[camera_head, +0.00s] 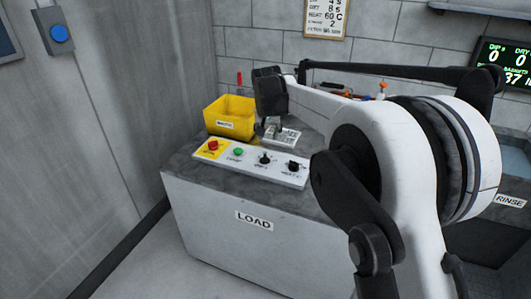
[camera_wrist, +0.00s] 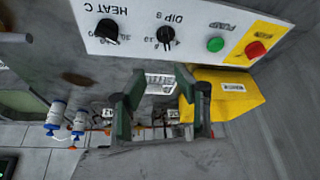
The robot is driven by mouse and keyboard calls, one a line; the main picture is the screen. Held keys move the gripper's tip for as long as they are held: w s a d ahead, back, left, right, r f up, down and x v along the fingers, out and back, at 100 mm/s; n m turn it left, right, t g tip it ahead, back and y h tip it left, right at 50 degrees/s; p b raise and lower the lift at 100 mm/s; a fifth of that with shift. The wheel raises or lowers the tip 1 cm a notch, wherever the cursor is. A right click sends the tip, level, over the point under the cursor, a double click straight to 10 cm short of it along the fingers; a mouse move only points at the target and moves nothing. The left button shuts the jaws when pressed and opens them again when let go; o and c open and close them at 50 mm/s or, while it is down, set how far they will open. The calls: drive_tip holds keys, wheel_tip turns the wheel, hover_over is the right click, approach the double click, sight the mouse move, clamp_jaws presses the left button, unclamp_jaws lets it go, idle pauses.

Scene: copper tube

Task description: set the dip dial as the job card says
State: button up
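The dip dial is a black knob labelled DIP S on the white control panel; it shows in the head view (camera_head: 264,158) and upside down in the wrist view (camera_wrist: 166,35). Its white pointer mark is too small to read surely. The job card (camera_head: 325,17) hangs on the back wall; its top is cut off, HEAT 60 C is readable, and the DIP line is not clear. My gripper (camera_wrist: 155,97) is open with nothing between its fingers. In the head view my gripper (camera_head: 276,128) is above the counter behind the panel, apart from the dial.
The heat dial (camera_wrist: 107,31), green button (camera_head: 238,152) and red button (camera_head: 213,146) share the panel. A yellow bin (camera_head: 231,117) stands behind it at left. A white labelled block (camera_head: 288,137) lies near my gripper. A lit display (camera_head: 508,62) hangs at right.

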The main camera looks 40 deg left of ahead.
sight(265, 154)
drive_tip(key=x, duration=0.5)
drive_tip(key=b+x, duration=0.1)
drive_tip(key=x, duration=0.3)
drive_tip(key=s+a+b+x, duration=0.1)
drive_tip(key=x, duration=0.4)
drive_tip(key=shift+w+a+f, duration=0.1)
drive_tip(key=shift+w+f, duration=0.05)
drive_tip(key=shift+f, duration=0.25)
clamp_jaws()
